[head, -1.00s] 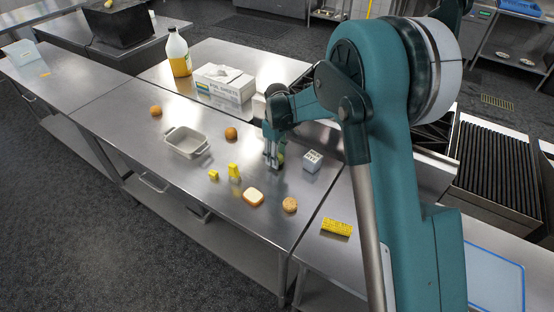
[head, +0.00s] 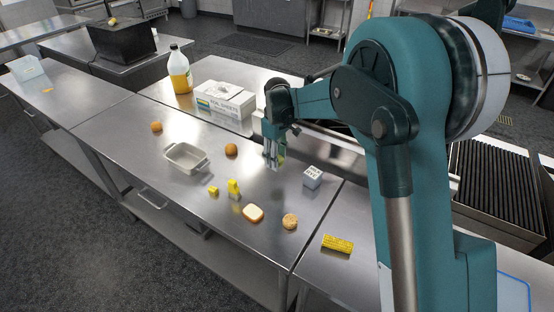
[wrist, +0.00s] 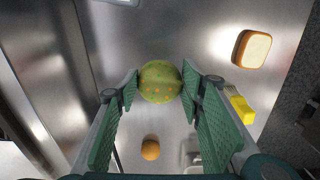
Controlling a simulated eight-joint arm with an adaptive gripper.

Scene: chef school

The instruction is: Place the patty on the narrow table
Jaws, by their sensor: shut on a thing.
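A round green patty (wrist: 160,82) with orange specks sits between the two finger pads in the wrist view. My gripper (wrist: 160,88) is shut on it. In the head view the patty (head: 281,154) shows as a small green patch beside my gripper (head: 272,160), over the back part of the middle steel table (head: 130,140). The patty appears clear of the tabletop. Several steel tables are in view, and I cannot tell which one is the narrow table.
Near my gripper are a brown ball-like item (head: 231,150), a white box (head: 312,177), bread (head: 252,213), a bun (head: 290,221), yellow pieces (head: 234,188) and a baking dish (head: 186,158). A bottle (head: 180,70) and sheet box (head: 225,100) stand behind.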

